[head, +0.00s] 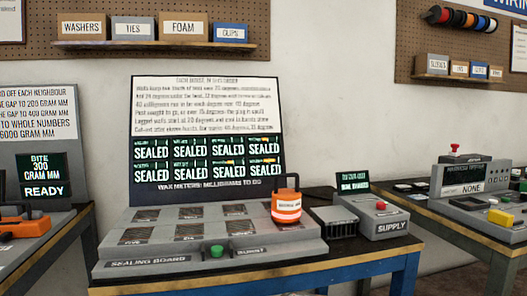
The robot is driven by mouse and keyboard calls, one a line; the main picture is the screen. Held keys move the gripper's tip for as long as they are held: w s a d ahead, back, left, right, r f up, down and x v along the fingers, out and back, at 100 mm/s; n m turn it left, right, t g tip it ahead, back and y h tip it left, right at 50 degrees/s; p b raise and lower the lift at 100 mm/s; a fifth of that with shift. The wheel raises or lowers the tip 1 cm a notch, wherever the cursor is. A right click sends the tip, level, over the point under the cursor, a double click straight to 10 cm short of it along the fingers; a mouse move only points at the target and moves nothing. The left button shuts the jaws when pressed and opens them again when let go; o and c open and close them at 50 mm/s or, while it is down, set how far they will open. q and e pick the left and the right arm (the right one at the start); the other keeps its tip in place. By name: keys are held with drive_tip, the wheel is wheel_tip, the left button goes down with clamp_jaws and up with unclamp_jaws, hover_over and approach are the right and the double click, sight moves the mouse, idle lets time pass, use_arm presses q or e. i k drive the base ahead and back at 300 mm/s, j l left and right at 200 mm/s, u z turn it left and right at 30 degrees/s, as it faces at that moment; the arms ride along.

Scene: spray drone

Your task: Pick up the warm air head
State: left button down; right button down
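What looks like the warm air head (287,207) is an orange cylinder with a pale label band and a black loop handle on top. It stands upright at the right end of the grey sealing board (150,268), over or beside the last cell; I cannot tell which. The label on its band is too small to read surely. Neither of my grippers shows in the head view.
The sealing board has a green button (217,251) in front. A display behind it shows several SEALED panels (208,153). A grey supply box (375,215) with a red button stands to the right. An orange-and-black tool (22,222) lies on the left bench.

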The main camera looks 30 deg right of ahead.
sight(285, 211)
drive_tip(key=k+z, duration=0.1)
drive_tip(key=z, duration=0.25)
drive_tip(key=l+z, duration=0.1)
drive_tip(key=z, duration=0.25)
drive_tip(key=k+l+z, duration=0.1)
drive_tip(key=z, duration=0.25)
